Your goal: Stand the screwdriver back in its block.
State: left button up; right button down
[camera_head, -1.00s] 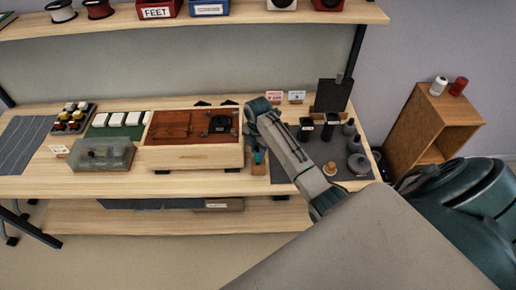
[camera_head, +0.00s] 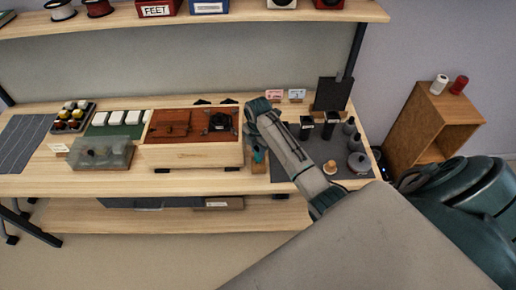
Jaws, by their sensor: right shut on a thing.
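My right arm reaches over the bench from the lower right, and its wrist bends down at the right end of the wooden turntable box. My right gripper (camera_head: 257,152) is low beside the box, small and partly hidden by my wrist. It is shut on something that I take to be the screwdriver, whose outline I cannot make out. A small wooden block (camera_head: 259,168) shows directly below the gripper, at the bench's front part. I cannot tell whether the held thing is in the block or above it. My left gripper is not in view.
The turntable box (camera_head: 195,158) stands close left of the gripper. A clear-lidded case (camera_head: 101,154) is further left. A dark mat (camera_head: 284,171) with black containers (camera_head: 329,127) and grey bottles lies to the right. A shelf (camera_head: 240,20) with boxes and spools runs above.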

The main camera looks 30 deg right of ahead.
jog(key=shift+f, duration=0.5)
jog(key=c, duration=1.1)
grip_release()
notch_tip(320, 180, up, 7)
jog(key=b, duration=0.3)
jog(key=shift+r+p, duration=0.7)
jog(key=shift+r, duration=1.2)
jog(key=shift+s, duration=0.1)
